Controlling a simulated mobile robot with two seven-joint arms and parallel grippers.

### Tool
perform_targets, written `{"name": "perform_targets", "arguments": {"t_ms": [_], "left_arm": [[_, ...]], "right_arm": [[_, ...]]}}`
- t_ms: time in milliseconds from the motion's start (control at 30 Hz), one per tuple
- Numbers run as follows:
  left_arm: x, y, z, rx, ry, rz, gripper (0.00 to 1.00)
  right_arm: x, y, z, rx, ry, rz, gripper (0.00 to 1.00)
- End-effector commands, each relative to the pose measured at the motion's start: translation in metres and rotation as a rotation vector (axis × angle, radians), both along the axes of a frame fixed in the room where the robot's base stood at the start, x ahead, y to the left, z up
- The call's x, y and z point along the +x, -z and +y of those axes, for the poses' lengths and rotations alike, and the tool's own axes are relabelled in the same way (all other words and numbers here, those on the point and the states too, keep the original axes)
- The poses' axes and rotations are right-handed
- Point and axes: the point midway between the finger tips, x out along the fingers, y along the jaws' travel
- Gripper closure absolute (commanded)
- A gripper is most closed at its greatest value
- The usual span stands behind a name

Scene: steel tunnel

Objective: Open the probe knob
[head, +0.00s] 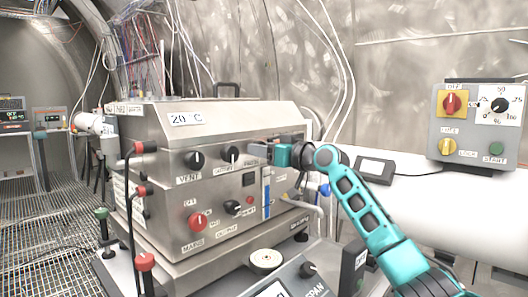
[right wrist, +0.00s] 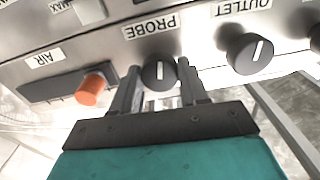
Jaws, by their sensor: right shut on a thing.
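The probe knob (right wrist: 159,74) is round and black with a white pointer line, under an upside-down PROBE label (right wrist: 150,27) on the steel panel. Its pointer stands about upright in the right wrist view. My right gripper (right wrist: 160,80) has one finger on each side of the knob and is shut on it. In the head view, my right gripper (head: 258,151) reaches the upper right of the steel cabinet's front (head: 215,180) from the right. There it hides the probe knob. My left gripper is not in view.
The black OUTLET knob (right wrist: 249,53) sits close beside the probe knob. An orange knob (right wrist: 91,90) sticks out by the AIR label on the other side. The VENT knob (head: 196,160) and red MAINS knob (head: 197,221) are further left. A white pipe (head: 440,205) runs behind my right arm.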

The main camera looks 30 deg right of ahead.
Motion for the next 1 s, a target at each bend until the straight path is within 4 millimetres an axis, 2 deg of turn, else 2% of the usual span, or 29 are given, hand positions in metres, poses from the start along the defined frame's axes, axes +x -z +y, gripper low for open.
{"name": "perform_targets", "arguments": {"t_ms": [433, 467, 500, 700, 1000], "left_arm": [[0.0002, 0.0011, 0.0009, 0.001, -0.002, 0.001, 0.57], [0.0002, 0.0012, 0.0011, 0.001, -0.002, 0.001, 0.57], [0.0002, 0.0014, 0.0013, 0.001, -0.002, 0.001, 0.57], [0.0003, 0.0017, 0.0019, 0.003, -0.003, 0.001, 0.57], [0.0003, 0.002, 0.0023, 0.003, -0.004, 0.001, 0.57]], "right_arm": [[0.0001, 0.0016, 0.0002, -0.009, -0.001, 0.001, 0.87], [0.0001, 0.0016, 0.0002, -0.009, -0.001, 0.001, 0.54], [0.0002, 0.0016, 0.0001, -0.009, -0.001, 0.001, 0.51], [0.0001, 0.0009, 0.0001, -0.007, 0.0, 0.0, 0.31], [-0.0016, 0.0006, -0.0008, -0.008, 0.0, -0.002, 0.31]]}}
